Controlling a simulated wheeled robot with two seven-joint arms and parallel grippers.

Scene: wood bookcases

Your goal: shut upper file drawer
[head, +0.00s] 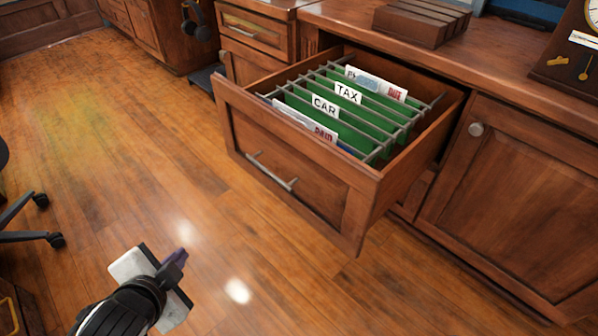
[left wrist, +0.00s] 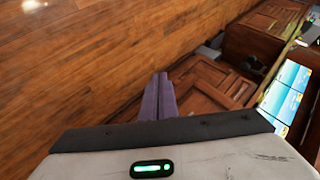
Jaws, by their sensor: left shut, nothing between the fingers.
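The upper file drawer (head: 298,187) is pulled well out of the wood cabinet in the head view. It holds green hanging folders with white labels such as CAR and TAX. A metal bar handle (head: 271,172) is on its front panel. My left gripper (head: 178,259) is low in the head view, in front of the drawer and to its left, apart from it. In the left wrist view its purple fingers (left wrist: 158,97) are together with nothing between them. My right gripper is in neither view.
A closed cabinet door (head: 520,200) is right of the drawer. A smaller drawer (head: 253,30) is behind it to the left. A wooden organizer (head: 421,22) and a clock (head: 575,50) stand on the countertop. Chair legs (head: 30,220) are at the left edge. The wood floor between is clear.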

